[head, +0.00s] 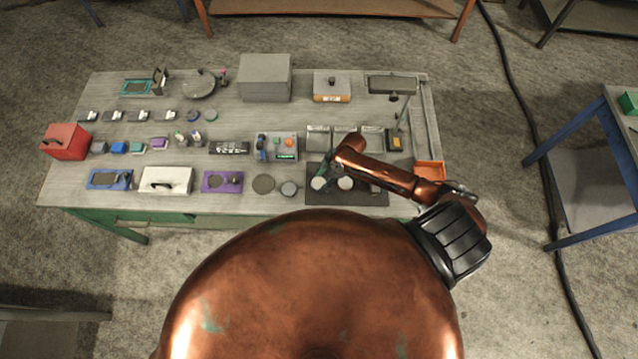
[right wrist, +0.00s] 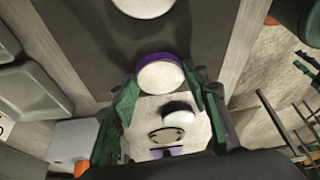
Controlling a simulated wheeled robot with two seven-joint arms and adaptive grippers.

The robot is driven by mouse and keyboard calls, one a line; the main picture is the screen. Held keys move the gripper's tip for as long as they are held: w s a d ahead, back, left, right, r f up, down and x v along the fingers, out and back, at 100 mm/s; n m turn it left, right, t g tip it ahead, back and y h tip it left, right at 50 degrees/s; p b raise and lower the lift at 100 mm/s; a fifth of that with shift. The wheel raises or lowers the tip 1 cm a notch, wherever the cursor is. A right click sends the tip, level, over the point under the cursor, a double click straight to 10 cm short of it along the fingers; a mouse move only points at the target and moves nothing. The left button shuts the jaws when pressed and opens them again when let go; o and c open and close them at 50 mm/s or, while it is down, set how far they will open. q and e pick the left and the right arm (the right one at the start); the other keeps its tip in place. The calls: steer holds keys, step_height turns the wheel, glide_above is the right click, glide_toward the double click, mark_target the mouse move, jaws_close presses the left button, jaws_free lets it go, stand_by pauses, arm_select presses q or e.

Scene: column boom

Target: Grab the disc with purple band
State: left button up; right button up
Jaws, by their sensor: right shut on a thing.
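The disc with the purple band (right wrist: 160,76) has a pale top and a purple rim in the right wrist view. It sits between the green fingers of my right gripper (right wrist: 163,92), which is shut on it. In the head view the same disc (head: 318,183) shows as a pale round near the left part of the dark mat (head: 330,199), with my right gripper (head: 325,174) at it. I cannot tell whether it touches the mat. My left gripper is not in view.
Another pale disc (head: 345,183) lies on the mat close by on the right. A small round piece (head: 288,188), a dark round plate (head: 263,184) and a purple tray (head: 222,182) are to the left. Grey bins (head: 318,139) stand behind the mat.

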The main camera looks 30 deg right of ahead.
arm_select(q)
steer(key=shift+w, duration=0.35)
arm_select(e)
steer(key=shift+c, duration=1.3)
steer(key=shift+r, duration=0.1)
